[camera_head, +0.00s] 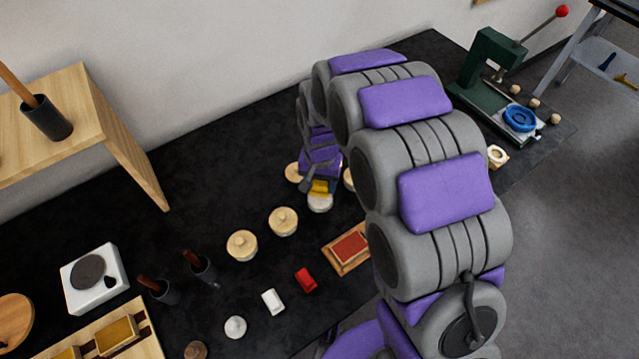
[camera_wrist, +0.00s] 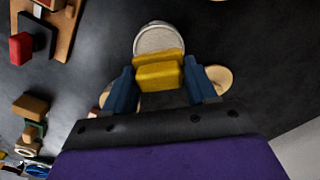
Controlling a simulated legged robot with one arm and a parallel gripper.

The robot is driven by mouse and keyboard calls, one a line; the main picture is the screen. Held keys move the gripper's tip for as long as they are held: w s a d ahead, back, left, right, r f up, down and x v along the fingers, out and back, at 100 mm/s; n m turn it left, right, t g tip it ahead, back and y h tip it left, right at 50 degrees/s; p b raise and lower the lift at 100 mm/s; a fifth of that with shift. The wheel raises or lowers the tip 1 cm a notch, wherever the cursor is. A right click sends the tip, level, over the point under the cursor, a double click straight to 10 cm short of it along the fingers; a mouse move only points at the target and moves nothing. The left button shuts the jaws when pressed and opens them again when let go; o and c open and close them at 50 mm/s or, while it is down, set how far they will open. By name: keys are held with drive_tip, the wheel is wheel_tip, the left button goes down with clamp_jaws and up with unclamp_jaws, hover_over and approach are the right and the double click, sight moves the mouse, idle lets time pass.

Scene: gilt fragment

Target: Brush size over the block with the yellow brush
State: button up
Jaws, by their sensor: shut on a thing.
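My gripper (camera_head: 318,180) is at the middle of the black table, and its blue fingers (camera_wrist: 162,86) show in the wrist view. It is shut on the yellow brush (camera_wrist: 158,74), seen as a yellow block-like handle; it also shows in the head view (camera_head: 320,186). The brush is over or in a pale round pot (camera_head: 320,204), seen just beyond it in the wrist view (camera_wrist: 158,38). Its bristles are hidden. A block with a red top (camera_head: 350,246) lies on a wooden board (camera_head: 336,260), to the right and nearer the front edge, apart from the brush.
Several round lidded pots (camera_head: 283,221) stand around my gripper. A red piece (camera_head: 306,279) and a white piece (camera_head: 273,301) lie near the front. Dark cups (camera_head: 204,270) stand left. A green press (camera_head: 487,66) stands at the far right. The back of the table is clear.

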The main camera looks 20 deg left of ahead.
sight(321, 181)
drive_tip(key=shift+r+p, duration=0.85)
drive_tip(key=shift+r, duration=1.4)
drive_tip(key=shift+w, duration=0.1)
